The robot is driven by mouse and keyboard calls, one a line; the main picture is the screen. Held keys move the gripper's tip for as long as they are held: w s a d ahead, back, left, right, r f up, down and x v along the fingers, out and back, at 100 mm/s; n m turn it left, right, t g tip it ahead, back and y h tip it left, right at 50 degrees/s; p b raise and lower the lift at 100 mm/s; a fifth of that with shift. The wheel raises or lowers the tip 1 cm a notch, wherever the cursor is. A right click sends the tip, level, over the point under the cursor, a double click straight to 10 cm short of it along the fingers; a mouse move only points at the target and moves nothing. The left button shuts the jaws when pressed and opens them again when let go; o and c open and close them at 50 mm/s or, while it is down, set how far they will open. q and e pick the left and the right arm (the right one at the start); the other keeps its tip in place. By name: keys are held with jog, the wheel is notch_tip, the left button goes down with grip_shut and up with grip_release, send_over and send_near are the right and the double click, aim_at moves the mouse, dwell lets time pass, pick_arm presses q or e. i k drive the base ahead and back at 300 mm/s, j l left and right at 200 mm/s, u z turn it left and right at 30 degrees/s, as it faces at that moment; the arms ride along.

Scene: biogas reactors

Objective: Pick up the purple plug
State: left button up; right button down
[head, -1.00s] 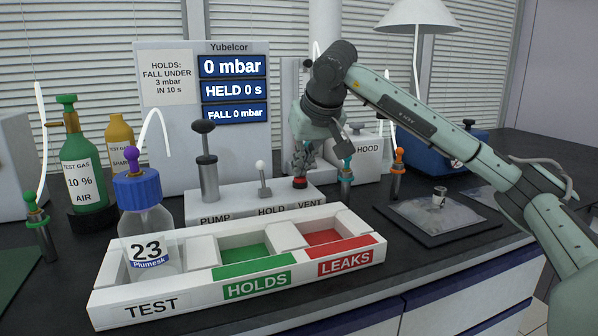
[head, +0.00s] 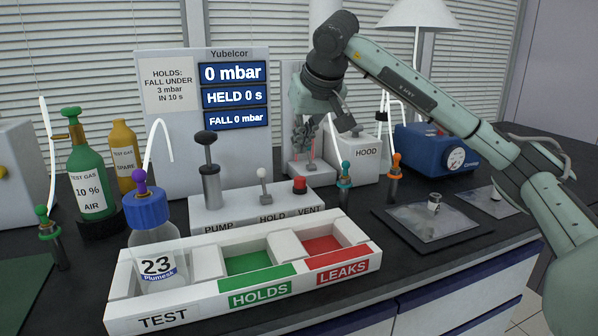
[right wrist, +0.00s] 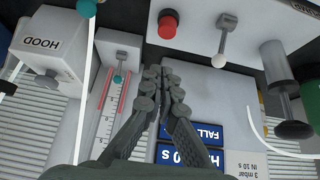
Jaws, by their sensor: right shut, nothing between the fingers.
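The purple plug (head: 138,176) sits in the blue cap of the clear bottle (head: 155,250) labelled 23 Plumesk, with a white tube arching from it. The bottle stands upright in the TEST compartment of the white tray (head: 120,308). My right gripper (head: 305,145) is shut and empty, above and behind the red VENT button (head: 299,185), well to the right of the plug. In the right wrist view its fingers (right wrist: 163,75) are together, touching nothing that I can make out. The plug does not show there. My left gripper is not in view.
The PUMP handle (head: 209,175) and HOLD lever (head: 264,186) stand behind the tray. Teal (head: 344,172) and orange (head: 395,164) plugs stand right, a green plug (head: 42,216) left. Gas bottles stand behind the purple plug. The HOLDS (head: 250,262) and LEAKS (head: 325,246) compartments are empty.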

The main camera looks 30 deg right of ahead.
aim_at(140, 176)
jog(key=k+j, duration=0.15)
jog(key=k, duration=0.35)
jog(key=k+j, duration=0.2)
jog(key=k, duration=0.25)
jog(key=k+j, duration=0.15)
jog(key=k, duration=0.35)
